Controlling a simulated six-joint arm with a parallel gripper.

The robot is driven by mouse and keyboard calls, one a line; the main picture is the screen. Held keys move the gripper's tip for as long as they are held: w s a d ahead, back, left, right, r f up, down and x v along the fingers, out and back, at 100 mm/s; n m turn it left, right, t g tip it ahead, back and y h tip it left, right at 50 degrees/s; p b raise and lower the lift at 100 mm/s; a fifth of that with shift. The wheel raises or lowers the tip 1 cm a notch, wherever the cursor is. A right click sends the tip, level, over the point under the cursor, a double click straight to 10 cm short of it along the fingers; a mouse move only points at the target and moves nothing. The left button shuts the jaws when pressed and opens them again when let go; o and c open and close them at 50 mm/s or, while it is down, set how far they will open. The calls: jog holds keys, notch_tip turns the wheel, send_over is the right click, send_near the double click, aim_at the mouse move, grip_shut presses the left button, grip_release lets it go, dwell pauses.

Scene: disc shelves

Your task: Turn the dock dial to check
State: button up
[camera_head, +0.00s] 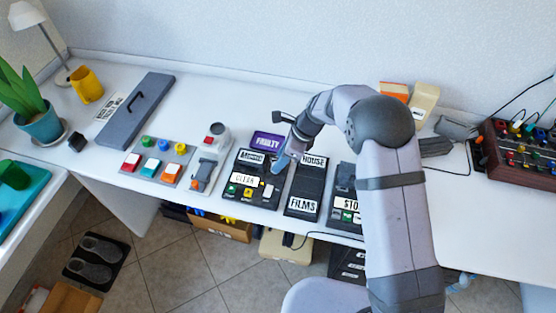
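My gripper (281,163) reaches down over the right part of a black panel (236,197) on the white desk. Whether its fingers are open or shut is too small to tell. The panel has a white label that seems to read "CLEAN", with small green and yellow buttons below it. A small pale upright piece (268,191) stands on the panel's right side, just below my gripper. I cannot tell whether it is the dock dial. No dial marked "check" can be made out, and my gripper and arm hide part of this area.
A black case labelled "HOUSE" and "FILMS" (304,187) lies right of the panel. A purple sign (267,141) stands behind. A grey device (208,165) and a button board (160,160) lie left. A dark red box with knobs (520,150) sits far right. The desk's back strip is mostly free.

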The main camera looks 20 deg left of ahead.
jog(key=shift+x, duration=1.25)
grip_shut()
jog(key=shift+n, duration=0.3)
jog(key=n, duration=0.1)
jog(key=n+g+b, duration=0.1)
jog(key=n, duration=0.1)
jog(key=n+g, duration=0.1)
jog(key=n, duration=0.1)
jog(key=shift+w+a+f+h, duration=0.1)
jog(key=shift+w+h, duration=0.15)
jog(key=shift+h, duration=0.05)
jog(key=shift+n+g+h+b, duration=0.3)
jog(key=shift+n+g+b, duration=0.35)
jog(key=shift+n, duration=0.95)
